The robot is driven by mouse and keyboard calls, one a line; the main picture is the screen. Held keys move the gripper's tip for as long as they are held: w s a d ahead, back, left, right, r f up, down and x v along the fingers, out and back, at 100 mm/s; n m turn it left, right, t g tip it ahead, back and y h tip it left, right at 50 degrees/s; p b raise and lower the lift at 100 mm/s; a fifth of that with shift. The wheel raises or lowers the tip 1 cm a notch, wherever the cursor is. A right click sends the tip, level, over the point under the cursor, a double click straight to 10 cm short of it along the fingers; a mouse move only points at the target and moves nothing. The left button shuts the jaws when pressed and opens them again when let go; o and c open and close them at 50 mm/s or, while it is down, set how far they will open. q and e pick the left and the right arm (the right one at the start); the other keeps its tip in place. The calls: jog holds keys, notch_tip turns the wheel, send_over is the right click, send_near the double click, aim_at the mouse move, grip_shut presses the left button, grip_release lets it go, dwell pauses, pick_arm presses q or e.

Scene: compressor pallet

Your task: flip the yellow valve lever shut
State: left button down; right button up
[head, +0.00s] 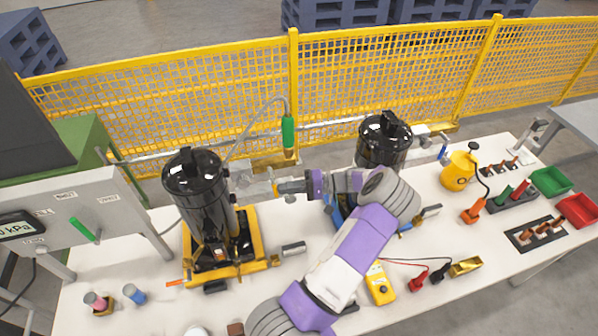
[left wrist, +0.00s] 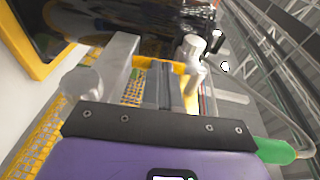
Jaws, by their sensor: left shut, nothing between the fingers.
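A black compressor tank (head: 196,190) stands upright on a yellow pallet frame (head: 252,222) at the left of the table. Light metal valve fittings (head: 252,187) stick out from its right side. My left gripper (head: 279,188) is at these fittings, pointing left, shut and empty. In the left wrist view, its fingers (left wrist: 164,84) are together, and a yellow piece that looks like the valve lever (left wrist: 179,68) shows just at their tips. The fingers partly hide it, so I cannot tell if they touch or the lever's exact angle. My right gripper is not in view.
A second black tank (head: 384,142) stands behind my left arm. A hose with a green grip (head: 288,134) hangs above the gripper. A gauge panel (head: 70,215) stands at the left. A yellow meter (head: 379,284) and red bin (head: 578,210) lie to the right.

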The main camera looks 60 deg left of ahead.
pick_arm(q)
jog(key=shift+s+f+g+y+b, duration=0.3)
jog(key=shift+g+b, duration=0.1)
jog(key=shift+g, duration=0.2)
jog(key=shift+w, duration=0.1)
jog(key=b+v, duration=0.2)
jog(key=v, duration=1.1)
jog(key=shift+w+r, duration=0.2)
jog(key=shift+w, duration=0.2)
jog(key=shift+d, duration=0.15)
